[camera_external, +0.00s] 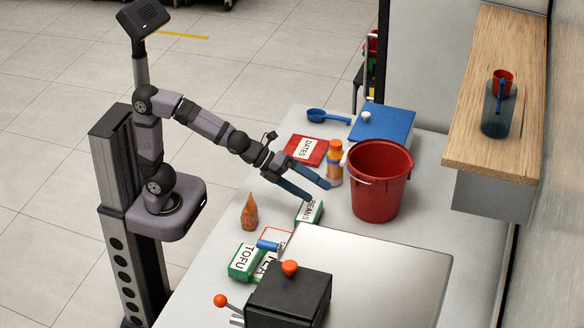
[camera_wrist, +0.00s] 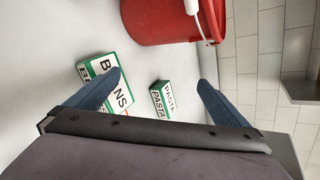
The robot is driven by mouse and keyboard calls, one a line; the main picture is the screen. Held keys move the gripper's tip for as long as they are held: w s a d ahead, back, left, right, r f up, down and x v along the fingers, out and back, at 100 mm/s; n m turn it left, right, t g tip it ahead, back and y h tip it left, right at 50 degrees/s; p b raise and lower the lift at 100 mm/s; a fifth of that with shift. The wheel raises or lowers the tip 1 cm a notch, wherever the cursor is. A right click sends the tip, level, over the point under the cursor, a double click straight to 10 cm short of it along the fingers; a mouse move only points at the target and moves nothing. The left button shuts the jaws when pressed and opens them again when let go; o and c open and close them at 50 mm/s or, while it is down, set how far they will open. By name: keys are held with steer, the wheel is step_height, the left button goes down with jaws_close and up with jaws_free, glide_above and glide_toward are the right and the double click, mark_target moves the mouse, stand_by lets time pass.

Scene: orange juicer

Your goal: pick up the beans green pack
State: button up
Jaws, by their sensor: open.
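The beans pack (camera_external: 309,212) is a small white and green box on the grey table. It lies just below my gripper (camera_external: 319,192) in the external view. In the wrist view the beans pack (camera_wrist: 97,73) lies at the left, and the left finger covers part of its label. My gripper (camera_wrist: 160,76) is open, with two blue fingers spread wide and nothing held.
A pasta box (camera_wrist: 161,98) shows between the fingers. A red bucket (camera_external: 377,183) stands right of my gripper. An orange bottle (camera_external: 335,165), a dates box (camera_external: 306,150), a carrot-like orange item (camera_external: 250,213), a tofu box (camera_external: 243,262) and a black machine (camera_external: 288,298) stand around.

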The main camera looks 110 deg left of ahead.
mark_target(319, 216)
steer(key=m, duration=0.2)
steer(key=f+m+b, duration=0.1)
steer(key=m, duration=0.1)
steer(key=a+m+t, duration=0.1)
steer(key=shift+s+f+m+b, duration=0.1)
steer(key=shift+f+m+b, duration=0.15)
steer(key=shift+m+b, duration=0.15)
steer(key=m, duration=0.1)
steer(key=m+b, duration=0.1)
steer(key=m, duration=0.2)
steer(key=shift+s+f+m, duration=0.25)
steer(key=shift+f+m, duration=0.05)
steer(key=shift+f, duration=0.1)
steer(key=m, duration=0.1)
steer(key=m+b, duration=0.1)
steer(key=m, duration=0.1)
steer(key=shift+s+d+f+t, duration=0.1)
steer(key=shift+s+f+t, duration=0.1)
steer(key=shift+t, duration=0.2)
steer(key=shift+f+b, duration=1.55)
steer(key=shift+f, duration=0.25)
steer(key=shift+f, duration=0.1)
